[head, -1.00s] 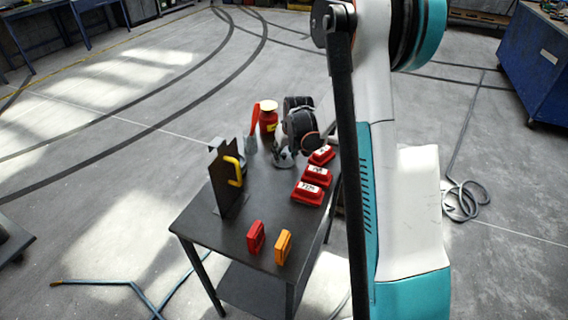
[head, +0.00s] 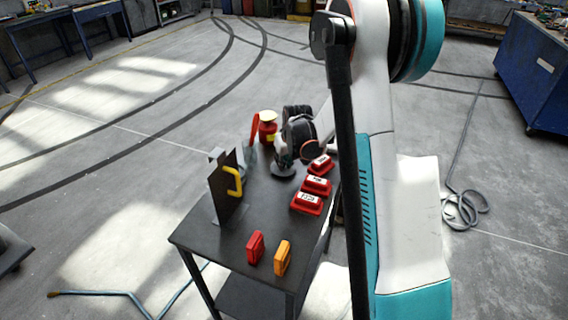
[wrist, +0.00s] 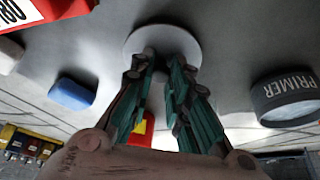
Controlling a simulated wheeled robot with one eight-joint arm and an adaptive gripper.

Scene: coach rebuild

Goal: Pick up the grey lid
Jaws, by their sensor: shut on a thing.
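The grey lid (wrist: 128,45) is a round disc at the top middle of the wrist view. My gripper also shows in the head view (head: 283,160). I cannot tell whether the lid touches the tabletop.
The dark table (head: 225,240) bears several red labelled boxes (head: 307,203) right of my gripper. A red can (head: 267,132) stands behind, and an upright dark plate with a yellow handle (head: 234,182) at left. Red (head: 256,247) and orange (head: 283,258) pieces stand near the front. The wrist view shows a primer tin (wrist: 285,100).

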